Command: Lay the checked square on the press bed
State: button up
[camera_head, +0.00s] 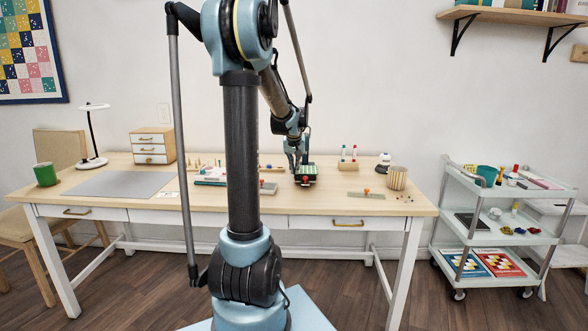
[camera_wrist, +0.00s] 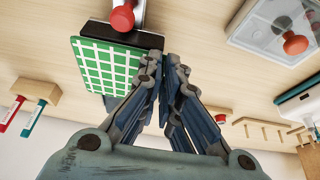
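In the head view the square (camera_head: 306,170) sits on this dark block at the middle of the table. I cannot tell whether the block is the press bed. My gripper (camera_wrist: 165,58) is at the square's right edge in the wrist view, one finger overlapping it. The fingertips are close together; I cannot tell whether they pinch anything. In the head view my gripper (camera_head: 297,165) is right beside the square.
A red knob on a metal bar (camera_wrist: 122,18) is just above the square in the wrist view. A clear-lidded box (camera_wrist: 270,28) with a red knob is nearby. Marker stands (camera_head: 347,160), a pot (camera_head: 396,178) and a grey bar (camera_head: 362,196) are to the right. Grey mat (camera_head: 120,184) is bare.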

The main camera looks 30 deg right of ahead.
jog(key=o, duration=0.5)
jog(key=shift+c, duration=0.2)
jog(key=v, duration=1.2)
jog(key=shift+a, duration=0.1)
jog(key=s+a+f+n+y, duration=0.1)
jog(key=s+a+f, duration=0.25)
jog(key=a, duration=0.75)
jog(key=s+a+f+n, duration=0.2)
jog(key=s+a, duration=0.3)
jog(key=a, duration=0.6)
jog(key=s+a+f+n+g+y, duration=0.1)
jog(key=s+a+f+n, duration=0.2)
jog(key=s+a+f, duration=1.1)
jog(key=s, duration=0.3)
jog(key=shift+f+g, duration=0.3)
